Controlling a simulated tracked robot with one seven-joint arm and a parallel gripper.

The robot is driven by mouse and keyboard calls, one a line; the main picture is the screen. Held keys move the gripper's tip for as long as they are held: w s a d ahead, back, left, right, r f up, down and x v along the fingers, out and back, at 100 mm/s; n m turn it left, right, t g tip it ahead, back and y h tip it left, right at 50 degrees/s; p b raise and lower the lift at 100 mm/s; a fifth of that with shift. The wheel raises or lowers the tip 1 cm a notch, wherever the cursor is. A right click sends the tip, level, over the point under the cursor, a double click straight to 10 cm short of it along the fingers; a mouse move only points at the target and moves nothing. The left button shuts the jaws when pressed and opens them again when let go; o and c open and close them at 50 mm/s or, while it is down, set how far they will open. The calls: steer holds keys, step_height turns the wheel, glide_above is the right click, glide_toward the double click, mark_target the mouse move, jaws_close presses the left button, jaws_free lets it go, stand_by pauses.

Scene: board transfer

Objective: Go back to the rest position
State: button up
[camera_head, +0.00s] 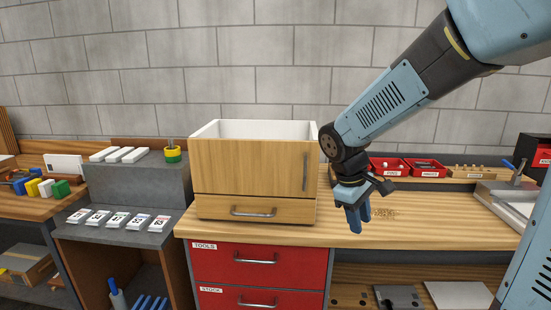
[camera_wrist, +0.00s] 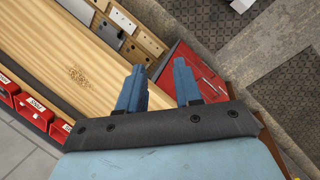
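My gripper (camera_head: 357,217) hangs at the end of my light-blue arm, above the wooden workbench top (camera_head: 430,220), to the right of the wooden cabinet. In the wrist view its two blue fingers (camera_wrist: 159,88) stand apart with nothing between them. The fingers point down in the head view, and I see no contact with the bench.
A wooden cabinet (camera_head: 250,165) with a shut door and drawer stands left of my gripper. Red drawers (camera_head: 258,265) are below it. Red bins (camera_head: 389,167) and a grey tray (camera_head: 505,205) stand right. Bare bench lies right of my gripper.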

steer(key=s+d+r+m+t+y, duration=0.3)
steer(key=s+r+m+t, duration=0.2)
steer(key=s, duration=0.9)
steer(key=shift+d+r+m, duration=0.2)
steer(key=shift+r+m, duration=1.5)
steer(key=shift+r, duration=0.85)
